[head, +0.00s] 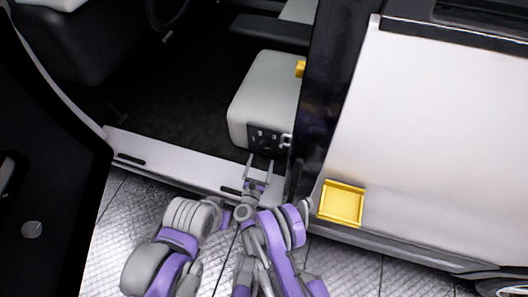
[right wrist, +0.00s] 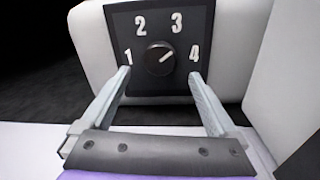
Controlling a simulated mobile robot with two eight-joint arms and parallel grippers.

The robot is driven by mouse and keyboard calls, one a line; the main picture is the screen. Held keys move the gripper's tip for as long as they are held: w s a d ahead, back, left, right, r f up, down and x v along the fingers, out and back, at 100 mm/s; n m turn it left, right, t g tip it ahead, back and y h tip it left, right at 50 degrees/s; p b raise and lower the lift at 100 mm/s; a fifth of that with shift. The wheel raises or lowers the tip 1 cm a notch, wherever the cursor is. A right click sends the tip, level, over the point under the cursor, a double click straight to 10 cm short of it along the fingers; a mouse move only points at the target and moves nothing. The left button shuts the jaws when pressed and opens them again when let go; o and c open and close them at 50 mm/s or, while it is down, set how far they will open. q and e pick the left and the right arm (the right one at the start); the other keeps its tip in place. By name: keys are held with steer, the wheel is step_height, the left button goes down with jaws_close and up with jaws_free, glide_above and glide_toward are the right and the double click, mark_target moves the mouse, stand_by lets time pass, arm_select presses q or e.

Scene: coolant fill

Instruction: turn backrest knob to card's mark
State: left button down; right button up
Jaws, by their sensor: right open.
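The backrest knob (right wrist: 159,58) is a round black dial on a black plate (right wrist: 138,82) marked 1 to 4. Its white pointer line aims up and right, between 3 and 4. The plate also shows small on the side of the grey seat (head: 264,138) in the head view. My right gripper (right wrist: 163,75) is open, its fingers reaching toward the plate on either side of the knob, with nothing between them; it also shows below the plate in the head view (head: 258,160). I cannot make out a card with a mark. My left gripper is not in view.
A white door sill (head: 185,164) runs below the seat. A dark pillar (head: 325,90) and a white body panel (head: 430,130) stand to the right. A yellow square tray (head: 341,203) is low on the panel. A small yellow object (head: 300,68) shows at the seat's edge.

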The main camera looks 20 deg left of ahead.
mark_target(265, 149)
steer(key=w, duration=0.5)
steer(key=shift+w, duration=0.4)
steer(key=c, duration=1.4)
steer(key=shift+o, duration=0.2)
steer(key=shift+b, duration=0.3)
